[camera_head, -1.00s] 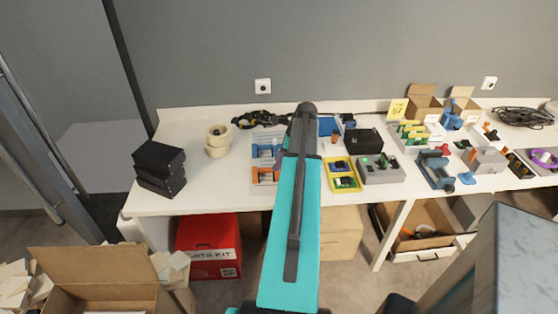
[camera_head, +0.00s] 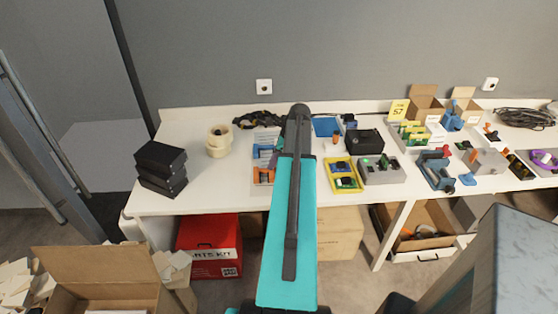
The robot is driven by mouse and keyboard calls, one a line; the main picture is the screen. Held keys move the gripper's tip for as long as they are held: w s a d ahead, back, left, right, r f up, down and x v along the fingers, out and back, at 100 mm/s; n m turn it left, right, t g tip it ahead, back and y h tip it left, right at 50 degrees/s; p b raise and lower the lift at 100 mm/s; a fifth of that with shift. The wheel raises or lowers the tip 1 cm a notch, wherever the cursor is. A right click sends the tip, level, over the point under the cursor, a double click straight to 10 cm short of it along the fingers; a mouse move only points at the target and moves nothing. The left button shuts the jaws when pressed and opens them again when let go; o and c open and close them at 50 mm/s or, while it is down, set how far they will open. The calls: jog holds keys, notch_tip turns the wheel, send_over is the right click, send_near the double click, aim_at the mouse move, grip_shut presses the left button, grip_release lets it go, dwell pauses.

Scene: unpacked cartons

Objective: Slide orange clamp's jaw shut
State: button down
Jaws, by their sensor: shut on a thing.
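An orange clamp (camera_head: 263,175) lies at the front of a pale tray or mat on the white table, just left of my teal arm. Its right part is hidden behind the arm, so I cannot tell how far its jaw is open. A blue clamp (camera_head: 264,152) lies behind it. A small purple part (camera_head: 278,158) shows at the arm's left edge. My arm reaches up the middle of the picture over the table. My gripper is hidden behind the arm.
Black boxes (camera_head: 161,168) and tape rolls (camera_head: 218,142) stand to the left on the table (camera_head: 215,190). A yellow tray (camera_head: 344,187) and a grey device (camera_head: 383,175) stand close right of the arm. A blue vise (camera_head: 436,172) is farther right.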

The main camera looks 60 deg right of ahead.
jog(key=shift+w+a, duration=0.45)
jog(key=shift+w, duration=0.2)
jog(key=shift+w+a, duration=0.45)
jog(key=shift+w, duration=0.15)
jog(key=c, duration=1.7)
grip_release()
jog(key=shift+o, duration=0.2)
jog(key=shift+r, duration=0.1)
jog(key=b+v, duration=0.2)
jog(key=v, duration=1.1)
jog(key=shift+s+r, duration=0.25)
jog(key=shift+r, duration=0.05)
